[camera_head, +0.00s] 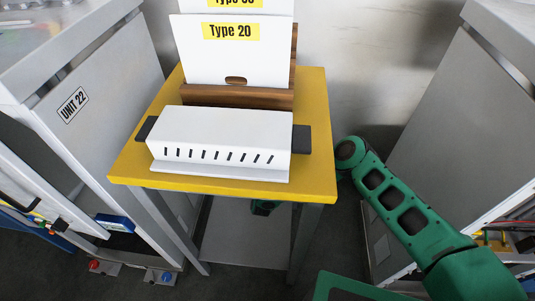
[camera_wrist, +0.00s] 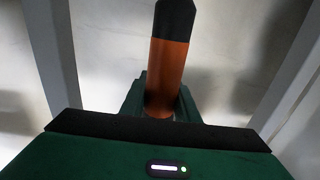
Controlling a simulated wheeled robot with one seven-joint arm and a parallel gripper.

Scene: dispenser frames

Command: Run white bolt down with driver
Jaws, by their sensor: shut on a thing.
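My gripper (camera_wrist: 160,100) is shut on an orange cylinder with a black end, which looks like the driver (camera_wrist: 170,62). The driver points away from the gripper's green body, towards the top of the wrist view. Its far end runs up to the top edge of the picture. In the head view, my green arm reaches down beside the right side of the yellow table, and a small dark green part shows under the tabletop. The driver cannot be made out in the head view. I see no white bolt in either view.
A white slotted dispenser (camera_head: 220,140) stands on the yellow table (camera_head: 316,150). Behind it, a white "Type 20" panel (camera_head: 205,62) stands in a wooden holder (camera_head: 240,97). Grey cabinets flank the table, one marked "UNIT 22" (camera_head: 73,105). A lower shelf (camera_head: 240,240) lies under the tabletop.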

